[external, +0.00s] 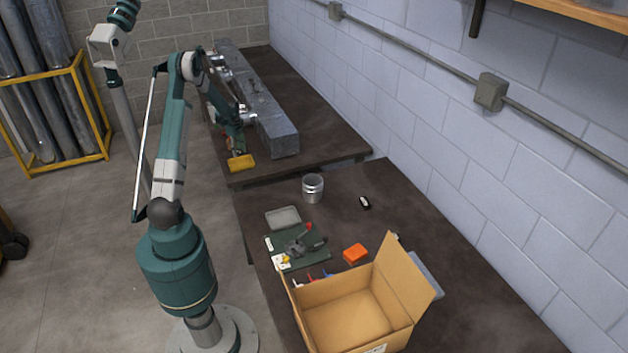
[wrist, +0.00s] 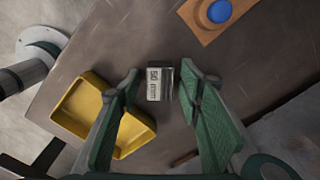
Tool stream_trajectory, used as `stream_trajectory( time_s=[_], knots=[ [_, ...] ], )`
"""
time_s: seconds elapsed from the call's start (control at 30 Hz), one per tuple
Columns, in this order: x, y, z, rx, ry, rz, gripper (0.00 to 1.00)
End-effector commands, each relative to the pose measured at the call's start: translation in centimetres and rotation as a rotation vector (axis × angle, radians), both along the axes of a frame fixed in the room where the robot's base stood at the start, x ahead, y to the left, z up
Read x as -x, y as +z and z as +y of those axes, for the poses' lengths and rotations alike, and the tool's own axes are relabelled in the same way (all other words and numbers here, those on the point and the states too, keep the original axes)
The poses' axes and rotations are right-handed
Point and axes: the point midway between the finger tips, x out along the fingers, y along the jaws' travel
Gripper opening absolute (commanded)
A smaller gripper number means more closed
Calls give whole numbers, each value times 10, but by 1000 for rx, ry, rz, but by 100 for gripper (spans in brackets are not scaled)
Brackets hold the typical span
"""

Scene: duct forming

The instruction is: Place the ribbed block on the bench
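A small grey block (wrist: 154,84) with a light face marked "50 mm" shows between my fingers in the wrist view. Its right side is dark; I cannot clearly make out ribs. My gripper (wrist: 160,74) is open around it, with a visible gap on each side. I cannot tell how high the block is relative to the bench. In the external view my gripper (external: 235,143) is low over the far bench (external: 315,135), near its left edge; the block cannot be made out there.
A yellow tray (external: 241,162) is close beside my gripper; it also shows in the wrist view (wrist: 82,108). A blue button (wrist: 219,11) sits on a brown board. A long grey metal duct (external: 262,108) lies along the bench. An open cardboard box (external: 350,315) stands on the near bench.

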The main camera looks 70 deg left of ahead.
Motion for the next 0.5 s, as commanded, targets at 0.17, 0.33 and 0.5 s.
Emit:
stream_trajectory(
  time_s=[0.17,0.33,0.5],
  knots=[
    [0,1,0,0,0,0,36],
    [0,5,0,0,0,0,36],
    [0,19,0,0,0,0,36]
  ],
)
